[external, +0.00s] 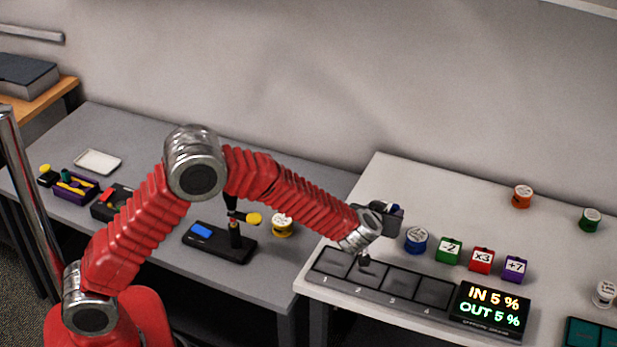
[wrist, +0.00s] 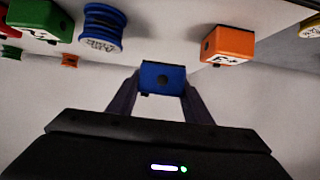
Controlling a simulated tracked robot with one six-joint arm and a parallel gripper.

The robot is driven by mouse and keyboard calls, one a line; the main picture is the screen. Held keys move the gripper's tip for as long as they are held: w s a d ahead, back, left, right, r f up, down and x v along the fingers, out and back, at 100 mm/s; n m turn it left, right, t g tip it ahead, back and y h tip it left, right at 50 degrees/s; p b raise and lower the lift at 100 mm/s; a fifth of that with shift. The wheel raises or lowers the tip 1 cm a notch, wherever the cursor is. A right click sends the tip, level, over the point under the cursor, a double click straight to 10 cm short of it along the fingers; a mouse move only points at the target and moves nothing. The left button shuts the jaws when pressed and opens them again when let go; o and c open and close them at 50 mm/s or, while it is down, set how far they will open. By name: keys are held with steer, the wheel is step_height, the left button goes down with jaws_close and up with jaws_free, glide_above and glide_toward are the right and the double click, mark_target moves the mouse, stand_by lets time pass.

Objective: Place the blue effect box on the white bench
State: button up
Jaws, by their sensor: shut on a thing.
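The blue effect box (wrist: 162,78) is held between the two dark fingers of my gripper (wrist: 162,84) in the wrist view. In the external view my gripper (external: 386,217) is over the left part of the white bench (external: 400,175), behind the slotted panel. Only a small bluish patch shows at the gripper there, as the jaws and wrist hide most of the box. It appears raised off the bench, but its underside is not clearly visible.
A blue spool (external: 416,240) and green (external: 449,250), red (external: 481,260) and purple (external: 515,269) boxes stand right of my gripper. The wrist view also shows an orange box (wrist: 228,45). The slotted panel (external: 383,287) and display (external: 491,311) line the front. The bench's back is largely clear.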

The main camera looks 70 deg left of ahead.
mark_target(381, 237)
steer(key=shift+f, duration=1.15)
steer(key=shift+f, duration=1.85)
steer(key=shift+f, duration=0.15)
steer(key=o, duration=1.2)
steer(key=shift+c, duration=0.2)
